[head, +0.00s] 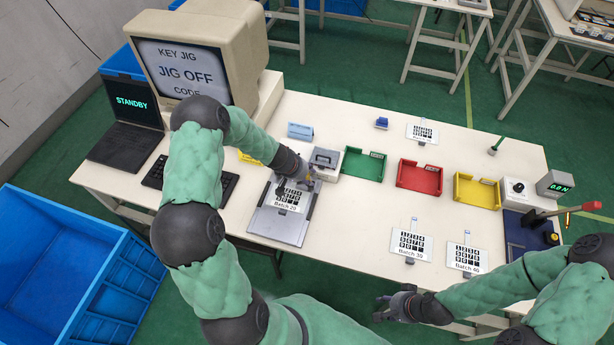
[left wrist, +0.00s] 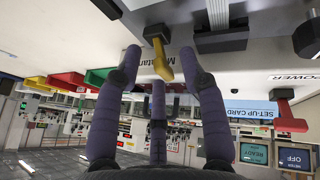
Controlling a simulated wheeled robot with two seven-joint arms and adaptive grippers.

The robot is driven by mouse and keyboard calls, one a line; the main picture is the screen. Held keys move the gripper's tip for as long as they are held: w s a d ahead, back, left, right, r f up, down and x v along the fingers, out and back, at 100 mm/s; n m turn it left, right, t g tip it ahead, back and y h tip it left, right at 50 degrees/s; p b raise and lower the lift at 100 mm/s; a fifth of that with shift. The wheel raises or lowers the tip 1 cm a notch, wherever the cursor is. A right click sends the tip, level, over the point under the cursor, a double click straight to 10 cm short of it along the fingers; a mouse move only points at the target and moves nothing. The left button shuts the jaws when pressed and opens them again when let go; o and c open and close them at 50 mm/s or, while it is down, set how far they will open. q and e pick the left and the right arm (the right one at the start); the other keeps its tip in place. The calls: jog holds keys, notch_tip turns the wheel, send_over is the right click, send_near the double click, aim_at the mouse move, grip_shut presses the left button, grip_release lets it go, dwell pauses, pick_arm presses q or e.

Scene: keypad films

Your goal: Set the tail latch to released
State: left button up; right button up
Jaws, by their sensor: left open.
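The keypad jig is a grey plate (head: 262,221) with the Batch 20 film (head: 289,197) on it, near the table's front edge. My left gripper (head: 296,184) is over the jig's far right corner, beside a grey block device (head: 325,161). In the left wrist view a yellow lever (left wrist: 161,60) sits between the spread fingertips of my left gripper (left wrist: 160,58), which is open and empty. I cannot read a label naming the tail latch; this lever may be it. My right gripper (head: 384,307) is off the table's front edge, fingers apart and empty.
Green (head: 363,164), red (head: 417,176) and yellow (head: 477,191) trays stand to the right. Batch 30 (head: 411,244) and Batch 40 (head: 467,257) films lie in front. The monitor (head: 183,70) reads JIG OFF; the laptop (head: 128,106) reads STANDBY. A red lever (left wrist: 284,110) shows in the wrist view.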

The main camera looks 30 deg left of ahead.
pick_arm(q)
grip_shut()
jog(key=h+b, duration=0.1)
jog(key=b, duration=0.2)
jog(key=a+b, duration=0.1)
jog(key=b, duration=0.1)
jog(key=shift+f+t+h+b, duration=0.3)
jog(key=shift+f+h+b, duration=0.05)
jog(key=shift+h+b, duration=0.05)
jog(key=shift+s+r+n+b, duration=0.1)
jog(key=shift+n+b, duration=0.2)
jog(key=shift+b, duration=0.3)
grip_release()
